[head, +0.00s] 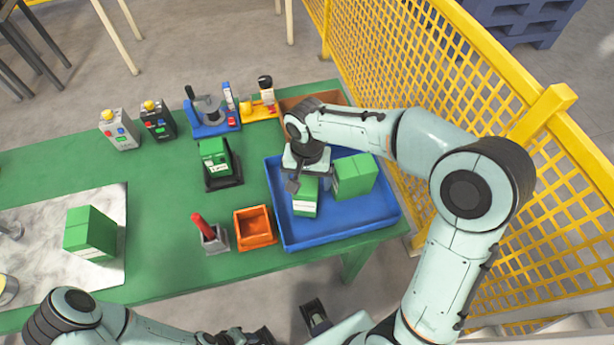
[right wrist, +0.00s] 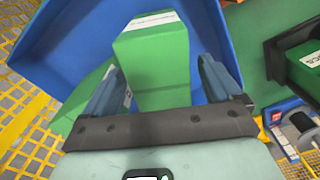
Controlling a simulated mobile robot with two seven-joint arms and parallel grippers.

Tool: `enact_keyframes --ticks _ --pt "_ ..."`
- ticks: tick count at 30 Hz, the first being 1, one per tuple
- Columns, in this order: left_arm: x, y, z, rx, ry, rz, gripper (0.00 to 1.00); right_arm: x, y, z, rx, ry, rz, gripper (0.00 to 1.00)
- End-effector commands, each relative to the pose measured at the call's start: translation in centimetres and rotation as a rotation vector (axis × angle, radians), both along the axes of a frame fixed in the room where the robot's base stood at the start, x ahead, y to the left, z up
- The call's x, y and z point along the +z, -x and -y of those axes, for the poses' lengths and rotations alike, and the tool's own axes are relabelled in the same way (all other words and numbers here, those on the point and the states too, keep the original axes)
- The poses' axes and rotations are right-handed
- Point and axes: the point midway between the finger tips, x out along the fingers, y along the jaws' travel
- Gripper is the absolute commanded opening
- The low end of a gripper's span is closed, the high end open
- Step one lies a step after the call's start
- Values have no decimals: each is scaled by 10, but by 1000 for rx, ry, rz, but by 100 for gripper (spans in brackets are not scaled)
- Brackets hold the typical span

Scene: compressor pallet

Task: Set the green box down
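A green box (head: 305,197) with a white label is in the blue tray (head: 345,237) at the table's right end. My right gripper (head: 307,178) is over it, pointing down. In the right wrist view the green box (right wrist: 160,62) is between the two fingers (right wrist: 160,85), with a visible gap at the right finger, so the gripper looks open around it. Whether the left finger touches is unclear. A second green box (head: 355,177) stands to its right in the tray. My left gripper (head: 262,336) is low at the bottom edge, partly cut off.
Another green box (head: 90,232) stands on the grey mat (head: 38,217). A green item sits in a black holder (head: 222,181). An orange bin (head: 255,228) and a red-handled tool (head: 208,232) are left of the tray. A yellow mesh fence (head: 480,90) runs close along the right.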

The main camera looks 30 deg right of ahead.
Motion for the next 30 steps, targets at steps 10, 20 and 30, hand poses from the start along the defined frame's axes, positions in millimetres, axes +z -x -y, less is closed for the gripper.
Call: enact_keyframes --ticks 10,20,30 --pt "6 -2 0 0 0 2 43 25 -1 0 -1 -1 6 91" --pt "18 -7 0 0 1 8 43 95 -1 -1 1 -1 4 91" --pt "22 -9 0 0 -1 11 43 124 0 0 0 0 0 91"
